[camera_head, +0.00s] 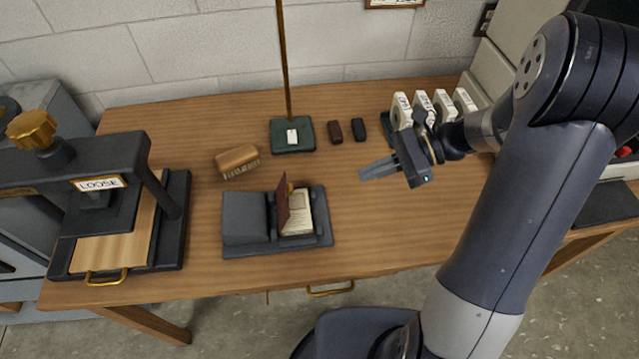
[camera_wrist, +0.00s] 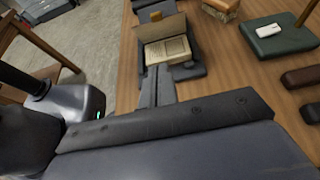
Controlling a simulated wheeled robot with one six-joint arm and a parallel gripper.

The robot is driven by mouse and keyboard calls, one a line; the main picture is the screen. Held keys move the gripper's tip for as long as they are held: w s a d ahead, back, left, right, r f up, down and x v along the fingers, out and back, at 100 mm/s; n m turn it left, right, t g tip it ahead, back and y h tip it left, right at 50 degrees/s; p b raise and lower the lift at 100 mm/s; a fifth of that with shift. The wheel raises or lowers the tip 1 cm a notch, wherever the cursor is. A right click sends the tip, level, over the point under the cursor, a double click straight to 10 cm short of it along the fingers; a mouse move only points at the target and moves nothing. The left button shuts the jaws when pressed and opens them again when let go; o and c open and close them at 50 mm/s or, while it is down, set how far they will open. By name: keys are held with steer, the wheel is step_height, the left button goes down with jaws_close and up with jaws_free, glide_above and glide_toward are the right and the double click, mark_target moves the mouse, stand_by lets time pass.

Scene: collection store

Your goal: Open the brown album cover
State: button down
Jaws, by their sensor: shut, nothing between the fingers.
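The brown album's cover (camera_head: 283,207) stands up steeply from the book, apart from its pages, tilted slightly toward the left. The pale printed pages (camera_head: 299,214) lie exposed to its right. The album rests in the right half of a dark grey cradle (camera_head: 262,249). In the wrist view the cover (camera_wrist: 158,29) stands behind the pages (camera_wrist: 167,51). My gripper (camera_head: 364,173) is shut and empty, above the table to the right of the album and apart from it. Its fingers (camera_wrist: 158,76) also show in the wrist view, pointing toward the album.
The cradle's left pad (camera_head: 244,218) is bare. Behind stand a tan brush-like block (camera_head: 237,160), a green base (camera_head: 305,143) with an upright rod, and two small dark cases (camera_head: 335,132). A press labelled LOOSE (camera_head: 98,183) stands left. The table front right of the cradle is clear.

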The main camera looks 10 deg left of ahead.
glide_toward(285, 199)
steer(key=f, duration=0.2)
steer(key=shift+w+f, duration=0.25)
steer(key=shift+f, duration=0.15)
steer(key=a, duration=0.1)
steer(key=a+r, duration=0.1)
steer(key=s+a, duration=0.1)
steer(key=a, duration=0.1)
steer(key=shift+r+p, duration=0.15)
steer(key=shift+p, duration=0.2)
steer(key=shift+r, duration=0.15)
